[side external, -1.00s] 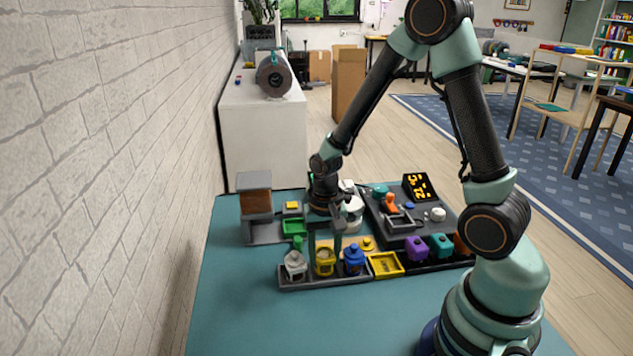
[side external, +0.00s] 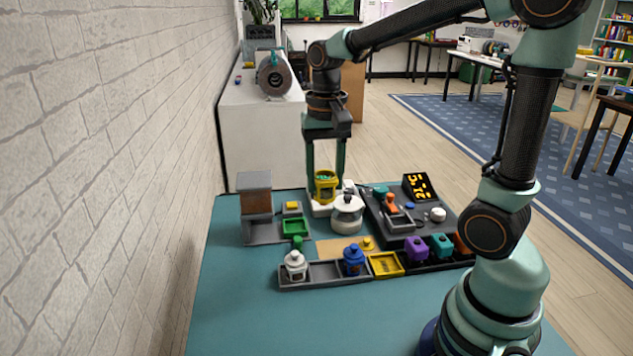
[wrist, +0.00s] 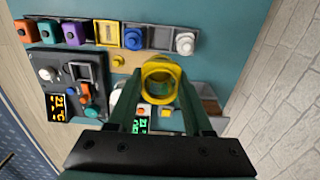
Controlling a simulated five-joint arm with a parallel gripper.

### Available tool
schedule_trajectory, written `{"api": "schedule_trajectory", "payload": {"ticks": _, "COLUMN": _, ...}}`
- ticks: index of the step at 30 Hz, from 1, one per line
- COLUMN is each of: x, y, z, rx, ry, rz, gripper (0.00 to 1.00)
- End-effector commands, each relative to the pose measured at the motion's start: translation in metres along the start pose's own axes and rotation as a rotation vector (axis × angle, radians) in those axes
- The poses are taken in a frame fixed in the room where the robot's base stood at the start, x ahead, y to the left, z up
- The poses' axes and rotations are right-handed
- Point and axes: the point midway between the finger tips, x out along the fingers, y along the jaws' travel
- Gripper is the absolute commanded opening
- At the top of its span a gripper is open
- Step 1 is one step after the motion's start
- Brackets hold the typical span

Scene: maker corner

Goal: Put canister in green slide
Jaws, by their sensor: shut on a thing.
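The canister (side external: 326,184) is yellow and hollow-topped. My gripper (side external: 325,192) is shut on it, one finger on each side, and holds it upright above the table. In the wrist view the canister (wrist: 160,72) sits between my fingertips (wrist: 161,92), its open top facing the camera. The green slide (side external: 295,227) is a small green tray in front of the grey stand with a brown hopper (side external: 254,202). It lies left of and below the canister in the side view. In the wrist view I cannot make out the slide.
A grey rack (side external: 325,270) holds a white jar (side external: 295,264) and a blue jar (side external: 353,260), with an empty slot between them. A yellow tray (side external: 386,264) and purple and teal blocks stand right. A white kettle-like pot (side external: 347,215) stands close behind. A panel (side external: 400,226) lies right.

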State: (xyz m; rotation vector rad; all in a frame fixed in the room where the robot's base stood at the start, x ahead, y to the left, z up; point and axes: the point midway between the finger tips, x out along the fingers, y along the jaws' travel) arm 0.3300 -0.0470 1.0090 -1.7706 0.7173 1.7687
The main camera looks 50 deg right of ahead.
Motion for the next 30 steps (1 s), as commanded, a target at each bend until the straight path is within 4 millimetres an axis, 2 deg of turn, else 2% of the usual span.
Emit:
{"api": "schedule_trajectory", "payload": {"ticks": 5, "x": 0.005, "y": -0.009, "z": -0.021, "rx": 0.016, "ry": -0.004, "rz": 0.003, "gripper": 0.00}}
{"api": "schedule_trajectory", "payload": {"ticks": 8, "x": 0.015, "y": -0.017, "z": -0.043, "rx": 0.031, "ry": -0.005, "rz": 0.004, "gripper": 0.00}}
{"api": "schedule_trajectory", "payload": {"ticks": 15, "x": 0.051, "y": -0.034, "z": -0.097, "rx": 0.069, "ry": -0.005, "rz": 0.004, "gripper": 0.00}}
{"api": "schedule_trajectory", "payload": {"ticks": 21, "x": 0.086, "y": -0.042, "z": -0.135, "rx": 0.097, "ry": -0.003, "rz": 0.002, "gripper": 0.00}}
{"api": "schedule_trajectory", "payload": {"ticks": 24, "x": 0.099, "y": -0.044, "z": -0.146, "rx": 0.106, "ry": -0.003, "rz": 0.002, "gripper": 0.00}}
{"api": "schedule_trajectory", "payload": {"ticks": 30, "x": 0.113, "y": -0.045, "z": -0.158, "rx": 0.116, "ry": -0.001, "rz": 0.001, "gripper": 0.00}}
